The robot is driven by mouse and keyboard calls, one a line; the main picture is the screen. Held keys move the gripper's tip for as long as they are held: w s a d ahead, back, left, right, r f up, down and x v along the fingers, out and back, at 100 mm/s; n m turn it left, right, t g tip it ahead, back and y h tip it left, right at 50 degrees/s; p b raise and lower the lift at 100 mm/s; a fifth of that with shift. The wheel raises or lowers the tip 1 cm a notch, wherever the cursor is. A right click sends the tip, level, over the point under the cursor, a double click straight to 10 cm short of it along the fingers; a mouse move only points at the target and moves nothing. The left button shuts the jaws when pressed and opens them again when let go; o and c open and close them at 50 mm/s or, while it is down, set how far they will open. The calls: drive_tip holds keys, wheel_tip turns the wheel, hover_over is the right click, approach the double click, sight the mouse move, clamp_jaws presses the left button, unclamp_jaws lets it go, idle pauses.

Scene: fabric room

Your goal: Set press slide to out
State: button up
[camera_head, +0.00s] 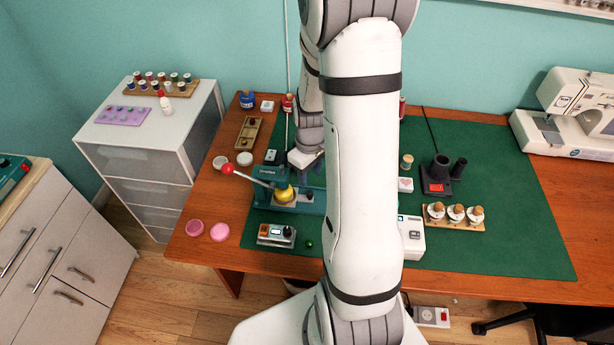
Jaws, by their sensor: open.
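The press (306,205) is a teal bench tool standing on the left part of the green mat. It has a yellow round part (284,193) and a lever ending in a red ball (227,169), which points up and left. The press slide is too small to make out, so its position cannot be told. My gripper (303,162) is just behind and above the press, at the end of my arm. It is open and seems empty; its fingertips are small and partly unclear. My arm crosses the middle of the view and hides the area right of the press.
The green mat (520,235) has free room at right. A grey control box (276,236) stands in front of the press. Pink round pieces (220,232) lie at the table's left edge. A wooden rack (453,222), a dark stand (437,185) and a sewing machine (575,105) are at right.

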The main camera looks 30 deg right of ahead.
sight(311, 193)
drive_tip(key=shift+s+f, duration=0.1)
drive_tip(key=shift+f, duration=3.5)
drive_tip(key=shift+c, duration=0.2)
clamp_jaws()
drive_tip(key=shift+s, duration=0.1)
